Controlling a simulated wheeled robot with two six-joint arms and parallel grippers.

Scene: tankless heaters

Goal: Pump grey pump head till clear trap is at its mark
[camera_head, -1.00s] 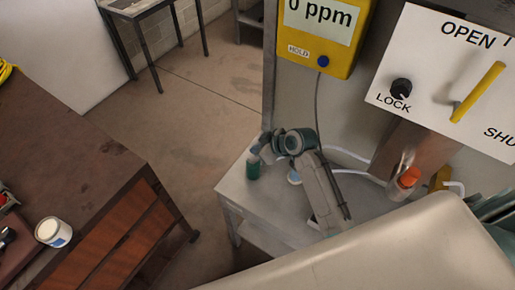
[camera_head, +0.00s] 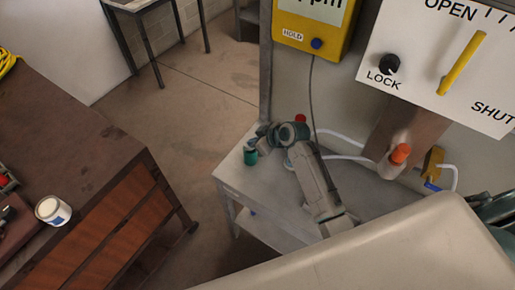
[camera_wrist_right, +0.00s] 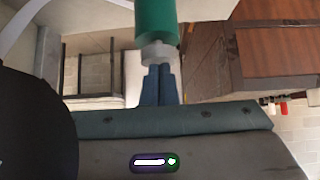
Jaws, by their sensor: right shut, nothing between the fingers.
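The pump is a green bottle (camera_head: 250,157) at the bench's left back corner, with a grey pump head (camera_wrist_right: 157,52) on top. My right gripper (camera_wrist_right: 158,76) is shut and empty. Its fingertips are right at the top of the pump head; I cannot tell whether they press it. In the head view my right arm comes over the bench to the bottle. A clear vessel (camera_head: 387,169) with an orange cap (camera_head: 400,153) beside it may be the clear trap; its mark and level are too small to read. My left gripper is not in view.
The grey bench (camera_head: 360,190) carries white tubing (camera_head: 345,158) and a yellow fitting (camera_head: 432,161). A yellow meter (camera_head: 335,35) and a white OPEN/SHUT panel (camera_head: 420,70) stand behind. A brown cabinet (camera_head: 110,225) with a white can (camera_head: 53,211) is at left. Floor between is clear.

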